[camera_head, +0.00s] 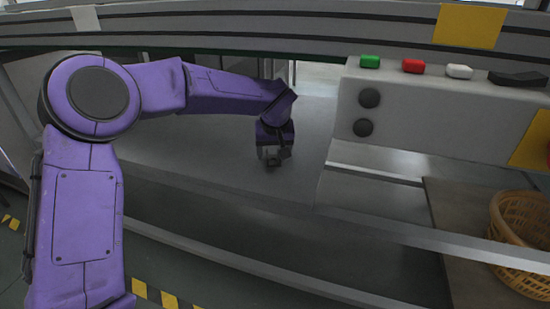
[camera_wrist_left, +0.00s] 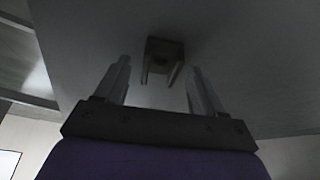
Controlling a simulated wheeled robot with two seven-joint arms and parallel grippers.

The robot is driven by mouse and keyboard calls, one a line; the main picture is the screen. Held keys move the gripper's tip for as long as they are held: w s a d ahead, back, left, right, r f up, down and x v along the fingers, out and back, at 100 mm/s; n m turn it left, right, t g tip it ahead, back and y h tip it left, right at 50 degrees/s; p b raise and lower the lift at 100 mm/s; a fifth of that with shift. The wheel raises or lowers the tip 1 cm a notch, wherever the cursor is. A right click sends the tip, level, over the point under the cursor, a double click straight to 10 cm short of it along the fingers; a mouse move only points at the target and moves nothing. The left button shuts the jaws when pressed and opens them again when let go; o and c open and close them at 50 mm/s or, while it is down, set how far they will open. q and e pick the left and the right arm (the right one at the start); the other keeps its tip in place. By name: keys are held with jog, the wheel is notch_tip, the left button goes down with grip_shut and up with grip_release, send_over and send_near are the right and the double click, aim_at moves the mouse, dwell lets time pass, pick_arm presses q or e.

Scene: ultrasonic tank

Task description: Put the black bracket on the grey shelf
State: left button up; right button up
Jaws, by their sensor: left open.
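The black bracket (camera_wrist_left: 165,50) shows in the left wrist view as a small dark block with two thin prongs pointing toward my gripper. It sits against the grey shelf (camera_wrist_left: 235,60), just past my fingertips. My left gripper (camera_wrist_left: 160,82) is open, its two fingers apart with the bracket ahead of the gap between them. In the head view my left gripper (camera_head: 273,160) is low over the grey shelf (camera_head: 225,150). A small dark shape at its tips there is likely the bracket, mostly hidden by the gripper. My right gripper is not in view.
A grey panel (camera_head: 440,115) with two black knobs stands to the right; green (camera_head: 370,61), red (camera_head: 413,66) and white (camera_head: 459,71) blocks and a black piece (camera_head: 518,78) lie on top. A wicker basket (camera_head: 522,240) stands at right. A rail (camera_head: 260,30) crosses above my arm.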

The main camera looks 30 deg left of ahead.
aim_at(275, 165)
pick_arm(q)
jog(key=p+v, duration=0.2)
jog(key=v, duration=0.3)
jog(key=shift+r+p, duration=0.35)
jog(key=shift+r, duration=0.05)
jog(key=s+d, duration=0.2)
jog(key=s, duration=0.1)
jog(key=s+d+f+p, duration=0.1)
jog(key=s+d, duration=0.1)
jog(key=s, duration=0.1)
jog(key=s+d, duration=0.3)
jog(key=shift+s+f, duration=0.15)
jog(key=shift+s, duration=0.15)
